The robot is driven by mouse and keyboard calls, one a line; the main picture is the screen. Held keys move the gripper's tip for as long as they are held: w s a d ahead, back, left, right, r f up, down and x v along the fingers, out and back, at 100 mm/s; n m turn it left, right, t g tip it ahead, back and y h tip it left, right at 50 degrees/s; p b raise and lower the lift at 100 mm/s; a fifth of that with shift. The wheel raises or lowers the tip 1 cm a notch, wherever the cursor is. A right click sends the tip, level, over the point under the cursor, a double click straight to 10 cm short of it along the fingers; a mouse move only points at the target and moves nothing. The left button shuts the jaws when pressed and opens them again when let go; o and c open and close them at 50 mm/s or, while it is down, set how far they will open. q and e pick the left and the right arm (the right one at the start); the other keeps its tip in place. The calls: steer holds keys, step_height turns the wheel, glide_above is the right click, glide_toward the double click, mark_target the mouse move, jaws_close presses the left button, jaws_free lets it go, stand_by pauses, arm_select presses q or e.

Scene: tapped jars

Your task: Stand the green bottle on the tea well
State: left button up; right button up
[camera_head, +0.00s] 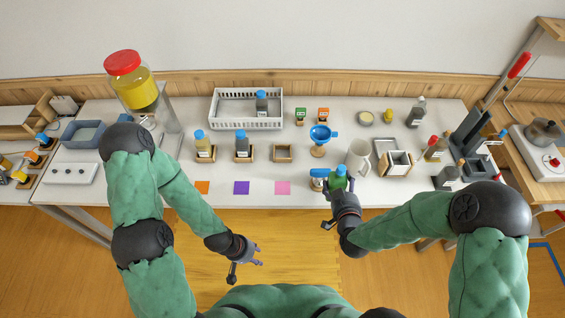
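The green bottle (339,178) is at the front edge of the table, right of the middle. My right gripper (339,186) reaches it from the front, with its fingers on either side. It looks closed on the bottle, though the hand hides the lower part and whether the base touches the table. My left gripper (257,255) is empty in front of the table, over the floor, with its fingers apart. An empty wooden square well (283,152) is at mid-table. No readable label shows which holder is the tea well.
A blue-topped item (319,174) stands just left of the green bottle, and a white mug (358,157) behind it. A blue funnel (321,134) is on a stand. Blue-capped jars (204,147) occupy wooden wells at left. A white basket (246,123) is behind. Coloured mats (242,188) lie in front.

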step_height(320, 180, down, 7)
steer(key=b, duration=0.6)
steer(key=shift+r, duration=0.1)
steer(key=shift+w+f+b, duration=0.25)
steer(key=shift+b, duration=0.05)
steer(key=shift+r, duration=0.1)
